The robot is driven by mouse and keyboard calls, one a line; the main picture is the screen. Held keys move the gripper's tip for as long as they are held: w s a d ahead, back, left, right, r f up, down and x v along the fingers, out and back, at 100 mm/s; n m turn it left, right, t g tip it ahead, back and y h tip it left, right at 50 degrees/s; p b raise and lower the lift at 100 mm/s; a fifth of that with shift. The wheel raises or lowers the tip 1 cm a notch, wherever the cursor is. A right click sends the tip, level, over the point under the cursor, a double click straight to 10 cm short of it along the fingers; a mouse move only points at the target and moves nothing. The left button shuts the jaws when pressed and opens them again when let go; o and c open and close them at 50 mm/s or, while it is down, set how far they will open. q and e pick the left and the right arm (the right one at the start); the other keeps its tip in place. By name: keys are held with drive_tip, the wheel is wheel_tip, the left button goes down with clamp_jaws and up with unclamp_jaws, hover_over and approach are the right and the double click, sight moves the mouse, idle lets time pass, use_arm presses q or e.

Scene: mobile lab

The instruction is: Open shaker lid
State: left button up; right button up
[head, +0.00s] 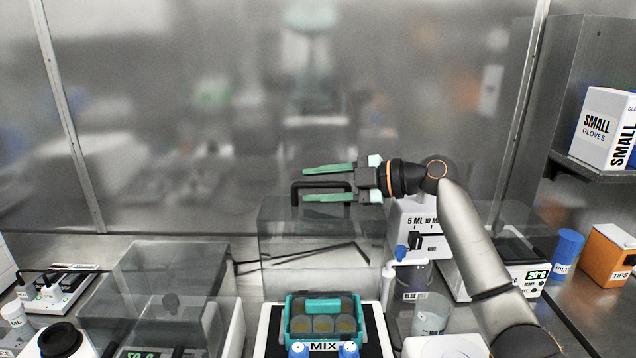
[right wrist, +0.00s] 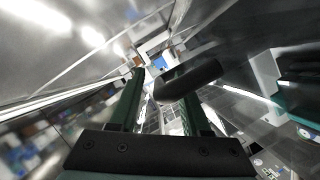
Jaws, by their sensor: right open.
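The clear shaker lid (head: 285,235) stands raised behind the shaker (head: 262,335), with its black handle (head: 300,186) at the top. My right gripper (head: 310,184) has its two green fingers apart, one above and one below the handle bar in the head view. In the right wrist view the handle (right wrist: 190,78) shows between the open fingers (right wrist: 165,98). I cannot tell whether either finger touches it. A teal rack (head: 323,305) with round containers sits on the shaker, uncovered from above. My left gripper is not in view.
Another clear cover (head: 165,270) stands over a device at the left. A wash bottle (head: 388,285), a beaker (head: 430,315) and a device with a temperature display (head: 532,278) crowd the right. A glass wall rises behind.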

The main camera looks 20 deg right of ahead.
drive_tip(key=shift+c, duration=0.4)
clamp_jaws()
drive_tip(key=shift+f, duration=0.1)
idle(0.9)
